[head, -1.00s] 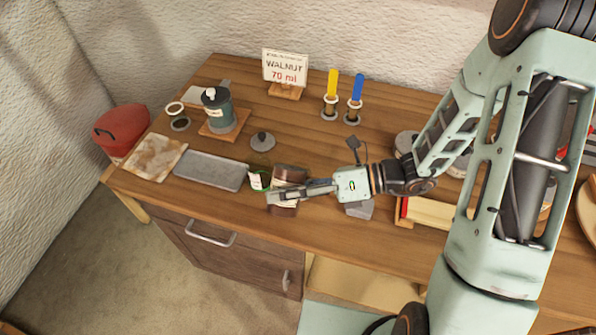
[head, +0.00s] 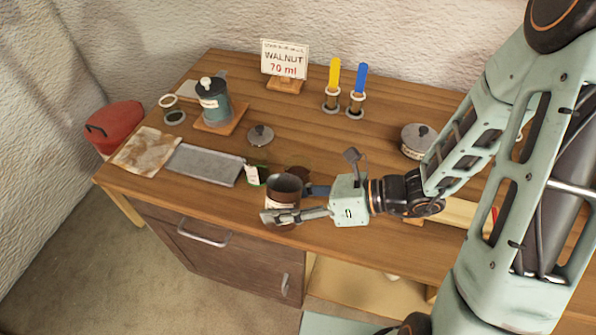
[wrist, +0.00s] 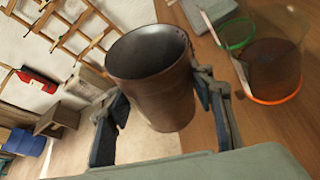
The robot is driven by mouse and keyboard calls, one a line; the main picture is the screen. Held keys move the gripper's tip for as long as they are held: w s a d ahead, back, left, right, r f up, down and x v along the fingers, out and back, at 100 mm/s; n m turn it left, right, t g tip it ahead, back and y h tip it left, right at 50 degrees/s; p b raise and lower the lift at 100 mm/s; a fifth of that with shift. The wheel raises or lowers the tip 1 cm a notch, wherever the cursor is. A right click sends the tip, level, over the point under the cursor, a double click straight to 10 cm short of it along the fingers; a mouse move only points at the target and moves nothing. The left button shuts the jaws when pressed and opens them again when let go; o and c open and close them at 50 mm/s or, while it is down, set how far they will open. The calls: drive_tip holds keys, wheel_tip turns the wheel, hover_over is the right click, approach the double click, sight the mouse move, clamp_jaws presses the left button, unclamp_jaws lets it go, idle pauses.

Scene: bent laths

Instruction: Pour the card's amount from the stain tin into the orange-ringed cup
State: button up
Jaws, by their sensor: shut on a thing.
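My gripper (head: 284,208) is shut around the brown stain tin (head: 284,186), above the bench near its front edge. The tin's open mouth shows in both views; in the wrist view the tin (wrist: 155,85) sits between both fingers, and its liquid level cannot be made out. The clear orange-ringed cup (wrist: 275,68) is beside the tin in the wrist view and looks brown inside, though I cannot tell liquid from wood seen through it. In the head view the tin mostly hides that cup. The card (head: 285,59) reads "WALNUT 70 ml".
A green-ringed cup (head: 254,175) stands close left of the tin, beside a grey tray (head: 205,165). A lid (head: 260,135), a teal tin (head: 214,100) and yellow and blue handled tools (head: 345,87) stand farther back. The bench's middle back is clear.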

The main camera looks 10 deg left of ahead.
drive_tip(key=shift+s+f+b, duration=0.1)
drive_tip(key=shift+f+b, duration=0.3)
drive_tip(key=shift+f, duration=0.25)
drive_tip(key=shift+s+f+n+t+b, duration=0.15)
drive_tip(key=shift+s+n+t+b, duration=0.15)
drive_tip(key=shift+n+t+b, duration=0.1)
drive_tip(key=shift+r+p, duration=0.4)
drive_tip(key=shift+p, duration=0.55)
drive_tip(key=shift+w+p, duration=0.1)
drive_tip(key=shift+p, duration=0.8)
drive_tip(key=shift+p, duration=0.4)
drive_tip(key=shift+s+f+n+p, duration=0.2)
drive_tip(key=shift+n+p, duration=0.1)
drive_tip(key=shift+p, duration=0.95)
drive_tip(key=shift+s+a+f+n+t+p, duration=0.1)
drive_tip(key=shift+s+f+n+t+p, duration=0.35)
drive_tip(key=shift+p, duration=0.65)
drive_tip(key=shift+w+n+t+p, duration=0.1)
drive_tip(key=shift+n+t+p, duration=0.15)
drive_tip(key=shift+p, duration=0.1)
drive_tip(key=shift+w, duration=0.1)
